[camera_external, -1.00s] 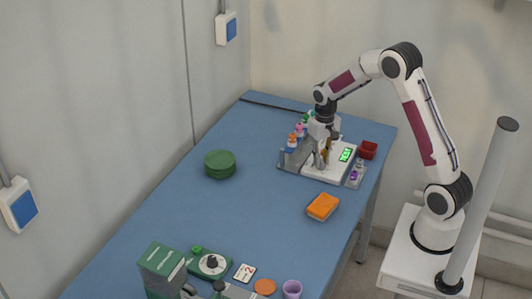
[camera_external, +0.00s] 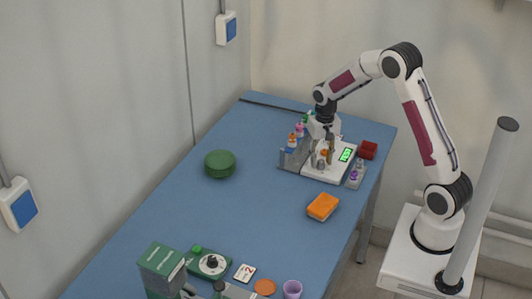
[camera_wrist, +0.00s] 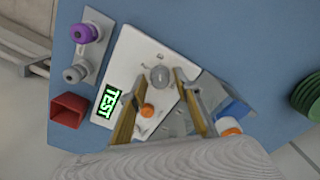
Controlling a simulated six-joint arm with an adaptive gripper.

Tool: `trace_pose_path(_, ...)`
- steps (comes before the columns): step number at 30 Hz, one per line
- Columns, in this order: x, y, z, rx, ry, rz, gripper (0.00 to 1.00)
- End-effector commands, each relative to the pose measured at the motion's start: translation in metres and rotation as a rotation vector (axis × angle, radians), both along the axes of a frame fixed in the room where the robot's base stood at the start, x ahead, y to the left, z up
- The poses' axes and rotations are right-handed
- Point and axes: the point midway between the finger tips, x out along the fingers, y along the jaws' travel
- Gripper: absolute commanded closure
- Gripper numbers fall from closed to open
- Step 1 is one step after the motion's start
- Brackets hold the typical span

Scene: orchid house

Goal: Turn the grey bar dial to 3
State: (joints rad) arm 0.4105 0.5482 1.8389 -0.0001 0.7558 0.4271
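The grey bar dial (camera_wrist: 160,76) sits on the white panel (camera_wrist: 136,48) beside a green lit display reading TEST (camera_wrist: 107,103). The dial shows round and grey in the wrist view; its pointing and any numbers are too small to read. An orange knob (camera_wrist: 147,110) is on the same panel. My gripper (camera_wrist: 154,86) is open and empty, with one finger to each side of the dial in the wrist view. I cannot tell whether the fingers touch it. In the external view my gripper (camera_external: 325,150) hangs over the panel (camera_external: 318,175).
Purple and grey knobs (camera_wrist: 80,52) stand on a grey strip beside the panel, near a red open box (camera_wrist: 68,110). Bottles with coloured caps (camera_external: 294,140) stand left of the panel. An orange sponge-like block (camera_external: 322,207) and green round stack (camera_external: 220,164) lie on the blue table (camera_external: 240,215).

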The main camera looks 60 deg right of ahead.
Motion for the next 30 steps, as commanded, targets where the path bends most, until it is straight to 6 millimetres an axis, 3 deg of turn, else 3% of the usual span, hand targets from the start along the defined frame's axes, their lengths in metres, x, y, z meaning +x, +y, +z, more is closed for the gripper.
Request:
trace_pose_path(16,0.001,0.000,0.008,-0.001,-0.002,0.001,0.65)
trace_pose_path(30,0.001,0.000,0.060,-0.001,-0.002,0.000,0.65)
